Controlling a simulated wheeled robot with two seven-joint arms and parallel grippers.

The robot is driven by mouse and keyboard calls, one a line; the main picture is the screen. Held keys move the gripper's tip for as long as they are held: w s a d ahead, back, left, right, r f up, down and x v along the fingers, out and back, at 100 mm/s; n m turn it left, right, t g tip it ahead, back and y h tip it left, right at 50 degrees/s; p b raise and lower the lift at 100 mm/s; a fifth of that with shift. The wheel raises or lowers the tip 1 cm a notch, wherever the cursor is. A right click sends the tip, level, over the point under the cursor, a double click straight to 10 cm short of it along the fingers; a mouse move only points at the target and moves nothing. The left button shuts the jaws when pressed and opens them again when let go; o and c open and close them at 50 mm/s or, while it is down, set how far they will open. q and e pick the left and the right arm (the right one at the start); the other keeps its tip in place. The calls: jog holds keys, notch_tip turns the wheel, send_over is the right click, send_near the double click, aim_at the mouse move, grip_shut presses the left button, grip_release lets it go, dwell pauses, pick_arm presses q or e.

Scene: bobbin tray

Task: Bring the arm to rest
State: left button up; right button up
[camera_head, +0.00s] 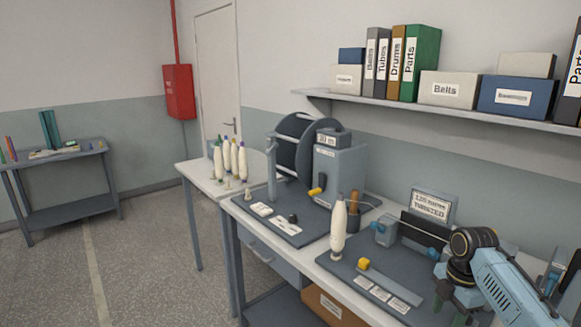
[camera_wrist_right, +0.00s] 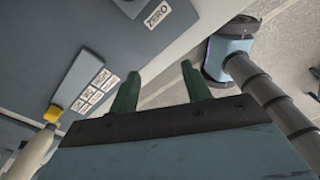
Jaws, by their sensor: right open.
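My right arm (camera_head: 497,285), light blue with a black joint, comes in at the lower right of the head view. Its gripper (camera_head: 453,306) has green fingers by the front right of the bench. In the wrist view the right gripper (camera_wrist_right: 160,88) is open, with nothing between its fingers and floor behind them. A white bobbin (camera_head: 339,228) stands upright on the bench mat, left of the gripper and apart from it. A pale bobbin shape (camera_wrist_right: 30,158) shows at the wrist view's lower left. My left gripper is not in view.
A grey device (camera_head: 340,170) with a dark reel stands on the bench. Several bobbins (camera_head: 231,160) stand on a table behind it. A sign (camera_head: 432,205) and a small grey block (camera_head: 386,232) are near my arm. A shelf (camera_head: 450,112) with binders and boxes hangs above.

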jog(key=s+a+f+m+t, duration=0.1)
jog(key=s+a+f+m, duration=0.5)
jog(key=s+a+f, duration=0.7)
jog(key=s+a+r+m+t, duration=0.1)
jog(key=s+r+m, duration=0.4)
jog(key=s, duration=0.4)
jog(key=s+a+r+m+t, duration=0.2)
jog(key=s+r+m, duration=0.1)
jog(key=s+m, duration=0.55)
jog(key=s+f+n+g+b, duration=0.1)
jog(key=s+f+b, duration=0.1)
jog(key=f, duration=1.3)
jog(key=s+f+n+g+b, duration=0.1)
jog(key=s+f, duration=0.1)
jog(key=f, duration=1.3)
pick_arm(q)
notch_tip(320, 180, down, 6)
jog(key=b, duration=0.3)
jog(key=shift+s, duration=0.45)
pick_arm(e)
jog(key=s+d+f, duration=0.3)
jog(key=s+f, duration=1.2)
jog(key=f, duration=0.1)
jog(key=shift+s+g+h, duration=0.25)
jog(key=shift+g+h, duration=0.15)
